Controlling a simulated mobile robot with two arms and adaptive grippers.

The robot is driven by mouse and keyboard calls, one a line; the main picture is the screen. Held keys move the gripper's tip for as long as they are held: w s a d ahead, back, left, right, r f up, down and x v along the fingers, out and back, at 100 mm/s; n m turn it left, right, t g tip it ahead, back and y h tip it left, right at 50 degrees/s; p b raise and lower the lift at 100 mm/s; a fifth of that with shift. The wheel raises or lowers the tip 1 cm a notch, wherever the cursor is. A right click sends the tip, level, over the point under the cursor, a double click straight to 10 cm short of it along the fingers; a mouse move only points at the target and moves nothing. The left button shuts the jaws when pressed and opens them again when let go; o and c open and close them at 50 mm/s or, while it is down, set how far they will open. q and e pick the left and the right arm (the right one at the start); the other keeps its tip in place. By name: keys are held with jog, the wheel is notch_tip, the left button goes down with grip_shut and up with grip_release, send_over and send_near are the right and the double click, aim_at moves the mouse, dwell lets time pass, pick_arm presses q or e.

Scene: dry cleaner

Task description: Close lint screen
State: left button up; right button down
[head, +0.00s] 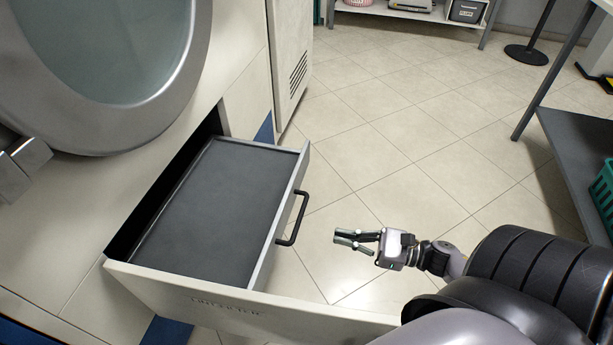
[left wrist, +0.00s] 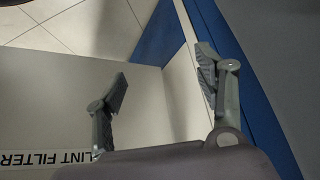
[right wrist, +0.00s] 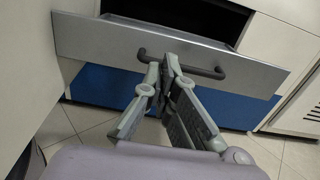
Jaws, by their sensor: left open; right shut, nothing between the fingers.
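The lint screen (head: 225,185) is a drawer with a dark flat top and a grey front, pulled out of the machine below the round door. Its black bar handle (head: 294,218) faces right. My right gripper (head: 352,239) is to the right of the handle, apart from it in the head view. In the right wrist view the shut, empty fingers (right wrist: 168,66) overlap the handle (right wrist: 180,62). A pale panel lettered LINT FILTER (left wrist: 50,157) stands swung out beside the drawer. My left gripper (left wrist: 163,82) is open and empty over this panel, outside the head view.
The panel (head: 250,308) also crosses the bottom of the head view, along the drawer's near side. The large round door (head: 115,50) is above. A shelf with a green basket (head: 604,195) stands at the right. Tiled floor (head: 400,150) between is clear.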

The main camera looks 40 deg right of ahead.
aim_at(278, 223)
jog(key=x, duration=1.2)
jog(key=shift+w+b, duration=0.1)
jog(key=shift+b, duration=0.3)
pick_arm(q)
jog(key=shift+w+d+r+t+h, duration=0.1)
jog(key=shift+w+d+r+t, duration=0.25)
jog(key=shift+w, duration=0.35)
jog(key=shift+w+d+r+t+h, duration=0.1)
jog(key=shift+w+r+t, duration=0.1)
jog(key=shift+w+t, duration=0.4)
jog(key=shift+w+d+r+t+h, duration=0.1)
jog(key=shift+w+d+r+t, duration=0.2)
jog(key=shift+w, duration=0.5)
pick_arm(e)
jog(key=shift+w+a, duration=0.3)
jog(key=shift+w, duration=0.1)
